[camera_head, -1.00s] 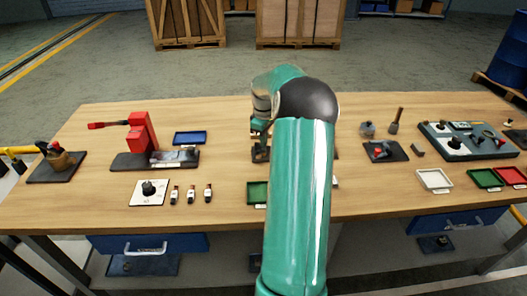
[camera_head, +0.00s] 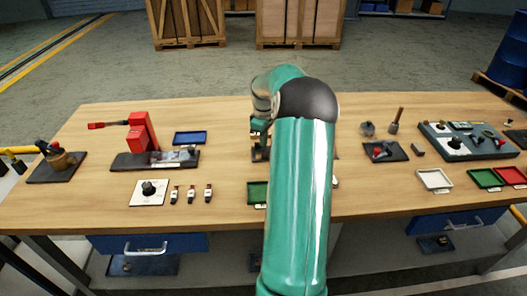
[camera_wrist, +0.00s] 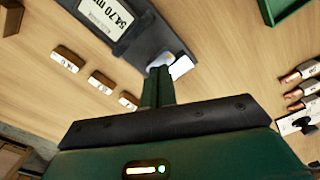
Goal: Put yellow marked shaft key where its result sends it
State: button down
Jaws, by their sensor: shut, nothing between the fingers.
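My gripper (camera_wrist: 160,75) is shut and empty in the wrist view, its fingertips over the end of a dark device. The device has a readout (camera_wrist: 106,14) showing 54.70 mm. A small white piece (camera_wrist: 181,67) and a pale blurred piece show just beyond the fingertips; I cannot tell what they are. I cannot pick out the yellow marked shaft key in either view. A green tray (camera_head: 257,194) is partly hidden by my arm in the head view; a white tray (camera_head: 434,180), another green tray (camera_head: 485,178) and a red tray (camera_head: 513,175) stand at the right.
Several small labelled blocks (camera_wrist: 101,83) lie near the device. Three small labelled items (camera_head: 191,194) stand beside a white plate with a dark knob (camera_head: 149,191). A red press (camera_head: 142,132) and a blue tray (camera_head: 190,138) are at left. My arm hides the bench middle.

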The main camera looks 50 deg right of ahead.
jog(key=shift+f, duration=0.65)
dwell(0.6)
jog(key=shift+s+d, duration=0.55)
dwell(0.5)
jog(key=shift+r, duration=0.15)
notch_tip(320, 180, up, 6)
jog(key=shift+f, duration=0.1)
dwell(0.7)
dwell(0.5)
